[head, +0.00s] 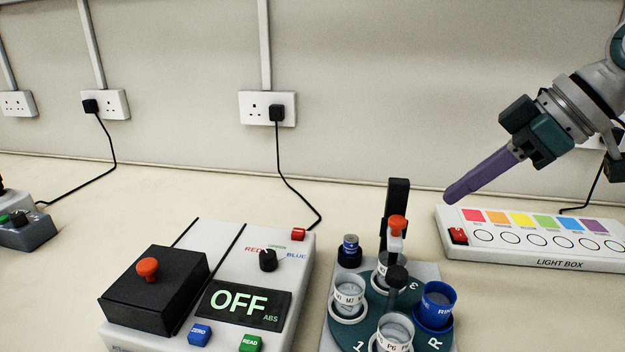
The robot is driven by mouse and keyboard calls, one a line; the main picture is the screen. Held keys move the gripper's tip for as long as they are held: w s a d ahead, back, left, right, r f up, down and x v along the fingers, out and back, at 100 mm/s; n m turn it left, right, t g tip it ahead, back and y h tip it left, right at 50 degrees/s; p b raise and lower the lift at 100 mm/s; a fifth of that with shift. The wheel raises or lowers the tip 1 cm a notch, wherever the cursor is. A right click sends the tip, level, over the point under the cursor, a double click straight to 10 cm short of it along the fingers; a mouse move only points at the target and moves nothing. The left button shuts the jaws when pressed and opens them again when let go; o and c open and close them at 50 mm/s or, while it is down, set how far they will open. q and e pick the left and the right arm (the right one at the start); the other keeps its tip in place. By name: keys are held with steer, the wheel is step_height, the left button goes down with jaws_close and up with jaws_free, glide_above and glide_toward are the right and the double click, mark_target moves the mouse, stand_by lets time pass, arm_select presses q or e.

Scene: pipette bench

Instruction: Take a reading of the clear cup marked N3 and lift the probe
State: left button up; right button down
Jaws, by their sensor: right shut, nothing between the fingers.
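A dark green turntable (368,334) stands at the front centre, with several cups in it. The left clear cup (347,297) has a small label that I cannot read surely. The front clear cup (394,334) has a label starting with P. Another cup sits behind, mostly hidden by the probe. A blue cup (436,306) is at the right, by the letter R. The probe arm with an orange knob (397,224) rides on a black post (399,190) over the turntable. No label clearly reads N3. My right gripper (456,194) is shut and empty, at the upper right, apart from the probe.
A grey meter (215,228) at the left shows OFF, with a green READ button (250,343), a blue ZERO button (199,334), a dial (268,260) and a black lidded box (155,290). A light box (560,256) lies at the right. A small blue-topped vial (350,247) stands behind the cups.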

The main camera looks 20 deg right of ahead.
steer(key=v, duration=0.6)
steer(key=shift+b, duration=0.3)
steer(key=s+a+f+g, duration=0.1)
steer(key=s+a+f, duration=0.2)
steer(key=a+f, duration=0.1)
steer(key=s+a+f+n+g+p, duration=0.1)
steer(key=s+a+f, duration=0.2)
steer(key=a+f, duration=0.1)
steer(key=s+a+f+g, duration=0.1)
steer(key=s+a+f, duration=0.3)
steer(key=a, duration=0.1)
steer(key=shift+f+p, duration=0.3)
steer(key=shift+p, duration=0.05)
steer(key=shift+m+h, duration=0.6)
steer(key=s+a, duration=0.2)
steer(key=s+a+f, duration=0.1)
steer(key=s, duration=0.1)
steer(key=shift+a+f+p, duration=0.1)
steer(key=shift+a+p, duration=0.25)
steer(key=shift+a, duration=0.05)
steer(key=s+r+m+h, duration=0.2)
steer(key=s+m+h, duration=0.1)
steer(key=s+m, duration=0.2)
step_height(320, 180, up, 38)
steer(key=p, duration=3.8)
steer(key=shift+d+t+p, duration=0.3)
steer(key=shift+d+p, duration=0.1)
steer(key=shift+d, duration=0.1)
